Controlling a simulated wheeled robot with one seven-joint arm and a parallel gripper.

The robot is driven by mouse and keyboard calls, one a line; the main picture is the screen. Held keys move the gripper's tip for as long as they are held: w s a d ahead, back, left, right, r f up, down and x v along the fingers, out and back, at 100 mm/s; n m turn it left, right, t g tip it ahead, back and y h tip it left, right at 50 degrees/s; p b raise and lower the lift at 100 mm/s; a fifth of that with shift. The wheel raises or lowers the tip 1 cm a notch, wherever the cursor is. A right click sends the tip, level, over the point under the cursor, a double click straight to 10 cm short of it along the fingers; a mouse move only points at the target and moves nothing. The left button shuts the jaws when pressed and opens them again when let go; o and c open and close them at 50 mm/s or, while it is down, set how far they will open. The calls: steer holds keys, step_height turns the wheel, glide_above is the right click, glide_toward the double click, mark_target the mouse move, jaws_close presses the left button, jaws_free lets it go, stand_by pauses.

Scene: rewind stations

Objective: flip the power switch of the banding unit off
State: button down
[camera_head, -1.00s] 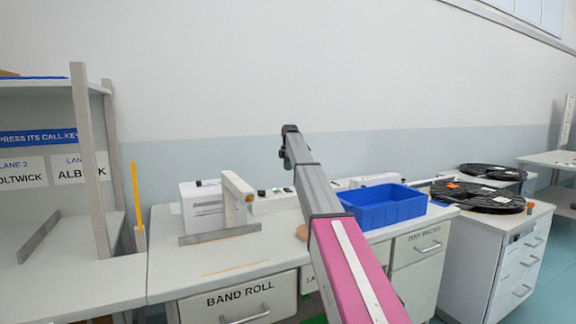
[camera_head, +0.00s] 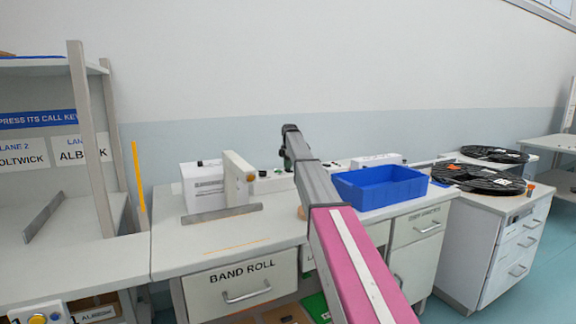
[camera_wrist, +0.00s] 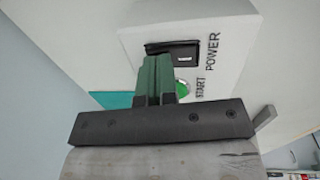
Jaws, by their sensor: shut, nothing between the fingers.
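The banding unit (camera_head: 238,178) is a white machine on the bench in the head view, with a low control housing to the right of its upright. In the wrist view its white panel (camera_wrist: 225,30) carries a black rocker power switch (camera_wrist: 182,54) beside the word POWER. A round green button (camera_wrist: 182,89) beside the word START lies just below it. My gripper (camera_wrist: 157,60) is shut and empty. Its green fingertips are at the left part of the switch and cover some of it; I cannot tell whether they touch. The switch's position is unclear.
A blue bin (camera_head: 380,188) stands on the bench right of my arm. Black reels (camera_head: 478,178) lie on the cabinet farther right. A metal strip (camera_head: 222,213) lies along the unit's front.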

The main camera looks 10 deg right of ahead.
steer(key=shift+f, duration=0.2)
steer(key=shift+s, duration=0.15)
steer(key=shift+s+d+r, duration=0.2)
steer(key=shift+s+d, duration=0.05)
steer(key=shift+s, duration=0.35)
